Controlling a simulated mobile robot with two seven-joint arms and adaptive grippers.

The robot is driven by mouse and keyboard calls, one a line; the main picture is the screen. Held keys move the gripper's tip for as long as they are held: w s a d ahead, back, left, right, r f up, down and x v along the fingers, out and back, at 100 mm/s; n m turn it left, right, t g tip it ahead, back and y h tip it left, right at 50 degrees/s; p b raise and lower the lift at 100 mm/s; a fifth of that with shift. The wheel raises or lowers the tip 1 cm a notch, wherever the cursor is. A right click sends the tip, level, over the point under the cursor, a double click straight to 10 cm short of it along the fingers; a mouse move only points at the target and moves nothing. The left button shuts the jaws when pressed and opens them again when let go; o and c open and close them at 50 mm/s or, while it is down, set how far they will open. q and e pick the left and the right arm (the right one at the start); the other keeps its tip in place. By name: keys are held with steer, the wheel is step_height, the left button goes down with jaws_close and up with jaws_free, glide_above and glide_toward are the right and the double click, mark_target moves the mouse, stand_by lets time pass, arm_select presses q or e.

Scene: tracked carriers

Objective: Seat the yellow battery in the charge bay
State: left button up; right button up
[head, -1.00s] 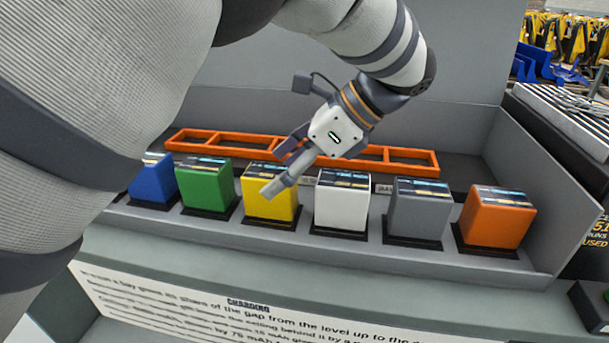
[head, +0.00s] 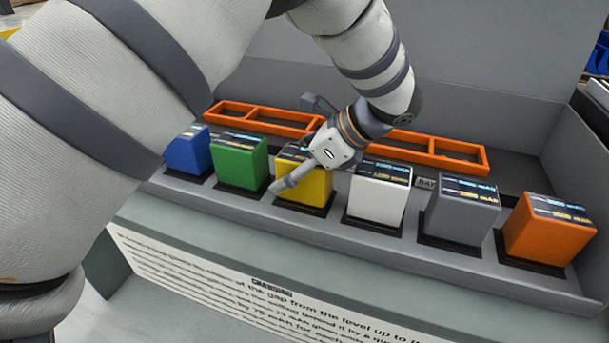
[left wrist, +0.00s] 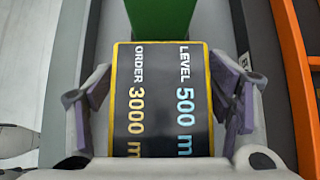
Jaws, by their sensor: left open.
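The yellow battery (head: 305,187) stands upright in a dark base in the front row, between the green and the white battery. In the left wrist view its dark label (left wrist: 160,100) reads LEVEL 500 and ORDER 3000. My left gripper (head: 289,178) is open over the yellow battery; in the left wrist view its two fingers (left wrist: 160,105) stand on either side of it. Whether they touch it I cannot tell. The orange frame with open compartments (head: 440,152) lies behind the row, its middle hidden by my gripper. My right gripper is not in view.
The blue (head: 188,152), green (head: 238,162), white (head: 377,195), grey (head: 460,212) and orange (head: 547,234) batteries stand close by in the same row. Grey walls (head: 490,70) enclose the back and right. A printed CHARGING panel (head: 270,300) is in front.

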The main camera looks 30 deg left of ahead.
arm_select(q)
jaws_close()
steer(key=shift+r, duration=0.1)
stand_by(0.3)
